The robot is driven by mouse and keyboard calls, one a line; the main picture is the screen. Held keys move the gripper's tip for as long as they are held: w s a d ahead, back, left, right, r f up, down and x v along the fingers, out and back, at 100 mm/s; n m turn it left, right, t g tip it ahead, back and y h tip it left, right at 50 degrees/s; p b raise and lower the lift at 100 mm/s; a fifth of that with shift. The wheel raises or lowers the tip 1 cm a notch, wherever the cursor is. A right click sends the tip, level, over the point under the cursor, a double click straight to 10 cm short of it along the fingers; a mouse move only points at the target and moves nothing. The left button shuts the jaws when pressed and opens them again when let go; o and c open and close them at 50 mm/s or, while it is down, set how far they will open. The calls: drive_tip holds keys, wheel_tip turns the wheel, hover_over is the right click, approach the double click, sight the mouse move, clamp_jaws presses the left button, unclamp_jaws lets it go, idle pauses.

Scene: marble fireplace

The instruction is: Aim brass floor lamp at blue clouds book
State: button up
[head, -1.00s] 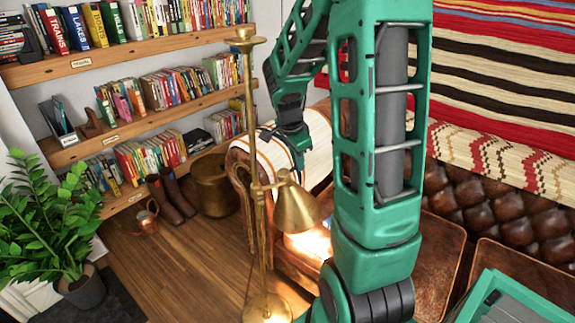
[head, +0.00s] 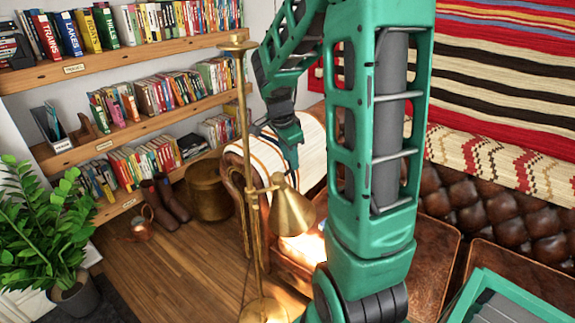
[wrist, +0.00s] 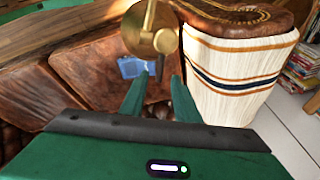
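The brass floor lamp (head: 292,212) stands left of centre in the head view, its cone shade pointing down and to the right. In the wrist view a brass lamp part with a round knob (wrist: 152,32) is at top centre, just beyond my fingers. A small blue item (wrist: 131,67), possibly the blue clouds book, lies on the brown leather seat there; its cover is too small to read. I cannot make it out in the head view. My gripper (wrist: 158,90) is open and empty, its fingertips near the lamp part; contact cannot be told.
A leather sofa (head: 440,250) with a striped blanket fills the right. A cream striped throw (wrist: 235,85) covers its arm. Bookshelves (head: 150,95) line the back left, above boots and a brass pot (head: 208,190). A plant (head: 45,230) stands left.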

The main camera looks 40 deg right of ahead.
drive_tip(key=shift+v, duration=2.2)
